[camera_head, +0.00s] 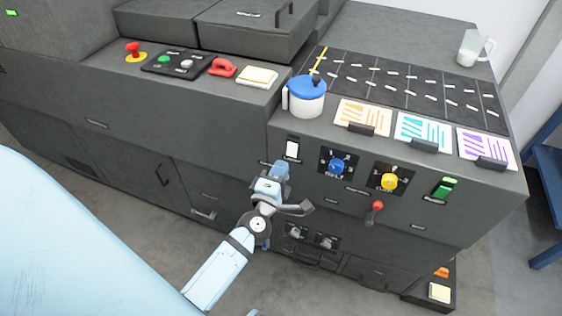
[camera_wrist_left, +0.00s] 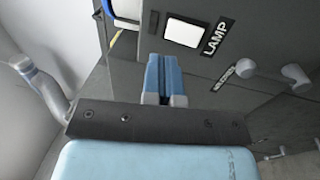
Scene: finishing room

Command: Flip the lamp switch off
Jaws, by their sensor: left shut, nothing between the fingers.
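The lamp switch is a white rocker (camera_head: 292,149) on a dark plate on the machine's front face, left of the blue knob. In the left wrist view the white rocker (camera_wrist_left: 182,32) sits beside a label reading LAMP. My left gripper (camera_head: 280,168) is shut and empty, just below and left of the switch, with its fingertips apart from the rocker. Its blue fingers (camera_wrist_left: 165,76) show side by side in the left wrist view, pointing toward the panel near the switch. My right gripper is in neither view.
A blue knob (camera_head: 337,166), a yellow knob (camera_head: 389,181), a green switch (camera_head: 446,187) and a red-tipped lever (camera_head: 375,207) are on the same front. A white pot with a blue lid (camera_head: 306,98) stands above the switch. Grey handles project below. Floor in front is open.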

